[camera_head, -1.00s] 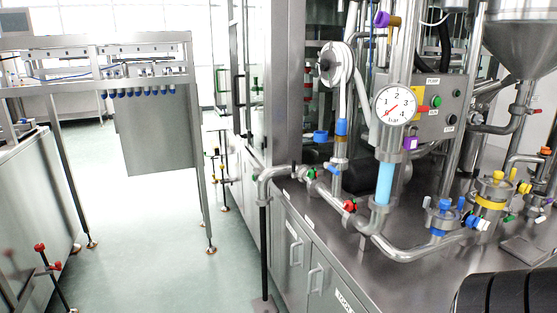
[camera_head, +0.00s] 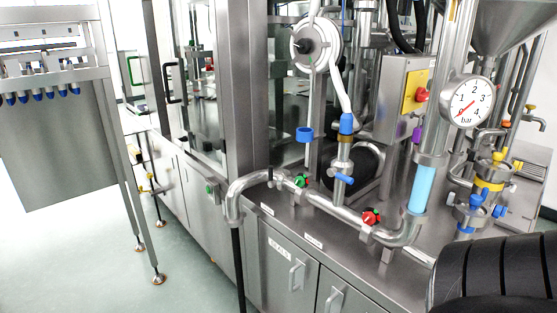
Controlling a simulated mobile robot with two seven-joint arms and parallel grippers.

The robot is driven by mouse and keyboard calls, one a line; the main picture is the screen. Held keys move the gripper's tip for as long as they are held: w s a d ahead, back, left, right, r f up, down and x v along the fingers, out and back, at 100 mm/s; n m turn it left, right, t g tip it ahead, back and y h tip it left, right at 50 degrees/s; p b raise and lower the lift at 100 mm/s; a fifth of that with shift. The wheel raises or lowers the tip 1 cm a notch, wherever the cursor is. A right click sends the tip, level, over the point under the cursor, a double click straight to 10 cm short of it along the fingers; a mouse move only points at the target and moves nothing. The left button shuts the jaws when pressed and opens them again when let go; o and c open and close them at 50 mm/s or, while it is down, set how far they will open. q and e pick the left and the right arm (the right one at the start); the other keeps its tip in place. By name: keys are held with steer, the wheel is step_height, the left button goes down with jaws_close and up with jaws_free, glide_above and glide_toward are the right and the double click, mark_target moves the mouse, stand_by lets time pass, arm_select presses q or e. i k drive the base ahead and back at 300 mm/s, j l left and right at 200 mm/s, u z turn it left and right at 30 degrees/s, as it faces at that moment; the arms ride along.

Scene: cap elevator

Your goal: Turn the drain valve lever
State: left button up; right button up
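A steel drain pipe (camera_head: 335,208) runs along the front of the steel counter and bends down at its left end over the edge. On it sit a small valve with a green handle (camera_head: 301,181) and, further right, one with a red handle (camera_head: 371,217). A blue handle (camera_head: 344,179) is on the upright pipe behind them. I cannot tell which of these is the drain valve lever. A black ribbed part, probably my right arm, fills the lower right corner. Neither gripper shows.
A pressure gauge (camera_head: 468,102) stands above a light-blue tube section (camera_head: 422,188). A control box with a red knob (camera_head: 421,94) is behind. Steel cabinets (camera_head: 280,265) are below the counter. A metal frame table (camera_head: 55,75) stands at left, with clear floor (camera_head: 80,265) between.

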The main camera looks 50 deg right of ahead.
mark_target(270, 183)
steer(key=i+j+z, duration=0.1)
steer(key=i+z, duration=0.3)
steer(key=i+j+z, duration=0.4)
steer(key=i, duration=0.2)
steer(key=i+j+z, duration=0.15)
steer(key=z, duration=0.25)
steer(key=i+j+z, duration=0.2)
steer(key=z, duration=0.25)
steer(key=i+j+z, duration=0.2)
steer(key=z, duration=0.2)
steer(key=i+j+z, duration=0.1)
steer(key=j+z, duration=0.55)
steer(key=z, duration=0.2)
steer(key=i+j+z, duration=0.1)
steer(key=j+z, duration=0.75)
steer(key=l, duration=0.1)
